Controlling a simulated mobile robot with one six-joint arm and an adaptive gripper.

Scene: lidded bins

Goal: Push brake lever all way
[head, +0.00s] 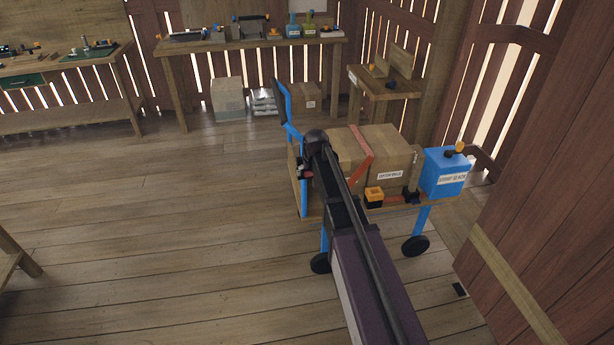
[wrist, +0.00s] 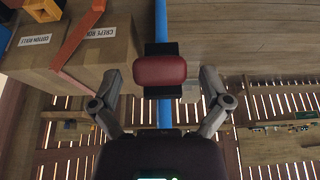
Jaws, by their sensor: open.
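A dark red pad on a black bracket, which looks like the brake lever (wrist: 165,67), sits on a blue post of the cart in the wrist view. In the head view a small red and black part (head: 305,174) shows at the cart's left end, partly hidden by my arm. My gripper (wrist: 161,74) is open and empty, with one finger on each side of the red pad. The fingers look apart from the pad; the depth gap cannot be told. The cart (head: 387,205) has blue legs, black wheels and a blue upright handle (head: 286,105).
Cardboard boxes (head: 389,150) with a red strap (head: 361,150) load the cart, with a blue bin (head: 444,176) at its right end. A wooden wall (head: 545,170) stands close at right. Workbenches (head: 255,44) line the back. The floor left of the cart is clear.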

